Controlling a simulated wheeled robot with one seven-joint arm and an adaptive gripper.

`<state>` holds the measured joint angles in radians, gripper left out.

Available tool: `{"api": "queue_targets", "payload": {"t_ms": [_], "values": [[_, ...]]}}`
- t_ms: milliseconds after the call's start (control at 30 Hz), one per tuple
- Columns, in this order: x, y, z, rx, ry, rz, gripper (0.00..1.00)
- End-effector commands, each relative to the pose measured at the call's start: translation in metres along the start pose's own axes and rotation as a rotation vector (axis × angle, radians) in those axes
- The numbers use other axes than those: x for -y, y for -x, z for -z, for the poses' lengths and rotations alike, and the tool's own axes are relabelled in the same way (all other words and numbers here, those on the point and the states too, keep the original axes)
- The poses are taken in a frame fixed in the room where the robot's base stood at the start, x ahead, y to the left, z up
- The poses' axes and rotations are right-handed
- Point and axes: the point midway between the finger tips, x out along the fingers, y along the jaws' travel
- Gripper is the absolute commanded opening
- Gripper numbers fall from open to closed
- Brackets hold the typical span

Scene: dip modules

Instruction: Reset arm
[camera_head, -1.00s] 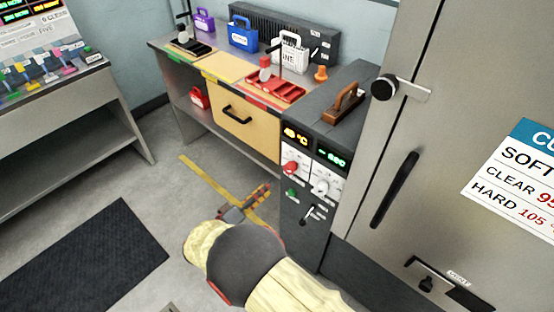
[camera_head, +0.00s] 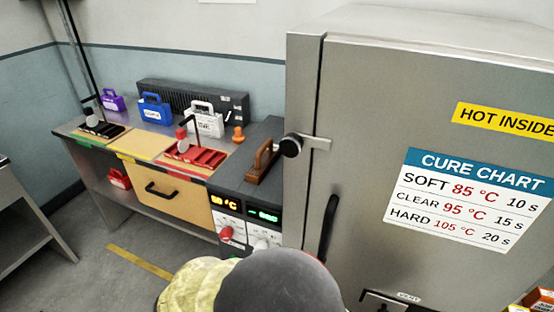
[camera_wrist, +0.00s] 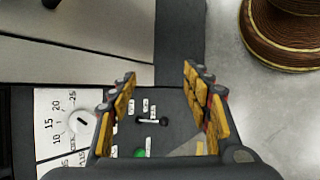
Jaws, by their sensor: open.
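My gripper (camera_wrist: 160,78) is open in the wrist view, with its yellow-padded fingers apart and nothing between them. Behind the fingers is a dark control panel with a small lever (camera_wrist: 150,120), a green button (camera_wrist: 140,153) and a white dial (camera_wrist: 80,122). I cannot tell whether the fingers touch the panel. In the head view my arm covers the bottom middle, and the gripper itself is hidden.
A steel cabinet (camera_head: 360,85) with a cure chart fills the right. A grey control unit (camera_head: 228,189) with lit displays stands beside it. A bench with a yellow drawer (camera_head: 170,197), red tray (camera_head: 196,158) and blue carrier (camera_head: 156,114) is at left.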

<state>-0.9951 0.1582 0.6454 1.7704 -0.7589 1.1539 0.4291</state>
Motion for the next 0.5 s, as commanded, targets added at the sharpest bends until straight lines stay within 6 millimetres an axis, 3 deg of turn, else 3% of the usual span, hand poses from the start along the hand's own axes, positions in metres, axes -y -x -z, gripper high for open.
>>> {"api": "queue_targets", "payload": {"t_ms": [33,100,300,500], "values": [[-0.013,0.007,-0.025,-0.006,-0.034,0.091,0.49],[-0.021,0.016,-0.054,-0.027,-0.074,0.211,0.49],[-0.049,0.044,-0.127,-0.140,-0.261,0.480,0.49],[-0.080,0.072,-0.193,-0.282,-0.537,0.637,0.49]]}}
